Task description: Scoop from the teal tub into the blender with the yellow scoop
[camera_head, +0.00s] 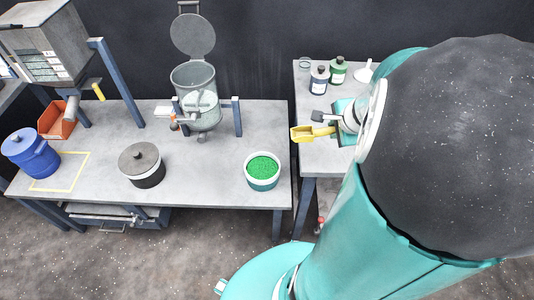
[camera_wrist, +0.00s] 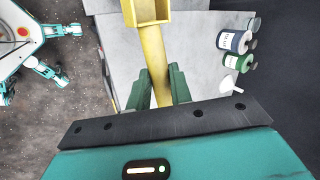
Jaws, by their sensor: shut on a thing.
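The teal tub (camera_head: 250,183) stands on the long grey table near its right end, open and full of green granules (camera_head: 263,167). The blender looks to be the grey vessel (camera_head: 188,78) with its round lid (camera_head: 192,34) raised, held in a frame at the table's back. My gripper (camera_wrist: 160,88) is shut on the handle of the yellow scoop (camera_wrist: 147,12). In the head view the scoop (camera_head: 303,133) is held up near the gap between the two tables, right of and beyond the tub. Its bowl looks empty in the wrist view.
A dark lidded pot (camera_head: 142,170) and a blue lidded container (camera_head: 32,157) stand further left on the table. An orange bin (camera_head: 57,120) is behind them. Bottles (camera_head: 319,80) and a white funnel (camera_head: 364,72) stand on the right table. The surface between pot and tub is clear.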

